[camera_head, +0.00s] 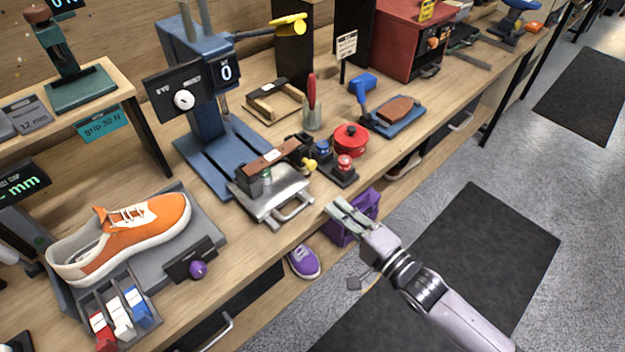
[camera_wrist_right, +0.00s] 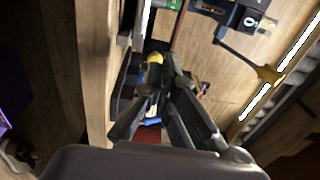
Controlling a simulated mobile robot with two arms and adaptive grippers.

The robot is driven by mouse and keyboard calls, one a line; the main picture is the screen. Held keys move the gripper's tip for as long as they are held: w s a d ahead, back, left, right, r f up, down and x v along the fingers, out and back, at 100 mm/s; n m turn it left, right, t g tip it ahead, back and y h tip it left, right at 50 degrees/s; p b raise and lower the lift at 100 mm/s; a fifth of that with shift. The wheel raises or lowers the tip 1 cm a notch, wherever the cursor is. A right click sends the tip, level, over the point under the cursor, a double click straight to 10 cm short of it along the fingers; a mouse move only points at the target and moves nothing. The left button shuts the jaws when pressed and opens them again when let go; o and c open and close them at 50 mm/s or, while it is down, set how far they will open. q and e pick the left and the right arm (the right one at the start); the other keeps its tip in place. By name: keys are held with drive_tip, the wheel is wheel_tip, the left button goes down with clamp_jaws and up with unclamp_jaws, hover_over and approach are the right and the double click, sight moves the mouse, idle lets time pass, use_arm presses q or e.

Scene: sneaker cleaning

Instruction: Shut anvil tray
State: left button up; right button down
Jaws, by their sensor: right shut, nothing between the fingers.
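The anvil tray (camera_head: 268,203) is a silver metal tray with a bar handle (camera_head: 298,207) at its front. It sticks out from the front of the blue press base (camera_head: 212,160) toward the bench edge. A brown strip and a small green-topped part sit on it. My right gripper (camera_head: 338,208) is shut and empty, just right of the handle and apart from it, near the bench's front edge. Its shut fingers (camera_wrist_right: 165,80) also show in the right wrist view. My left gripper is not in view.
A black block with red and blue knobs (camera_head: 335,165) and a red pot (camera_head: 350,140) stand right of the tray. An orange sneaker (camera_head: 140,225) lies to the left. A purple bin (camera_head: 362,205) is below the bench edge, behind my right gripper.

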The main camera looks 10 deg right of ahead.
sight(298, 180)
drive_tip(key=p+x, duration=0.1)
drive_tip(key=x, duration=0.8)
drive_tip(key=shift+w+f, duration=0.1)
drive_tip(key=shift+w, duration=0.2)
drive_tip(key=shift+a, duration=0.1)
drive_tip(key=shift+w, duration=0.1)
drive_tip(key=x, duration=0.4)
drive_tip(key=shift+w+a+f+b, duration=0.1)
drive_tip(key=shift+a+f+b, duration=0.05)
drive_tip(key=shift+b, duration=0.15)
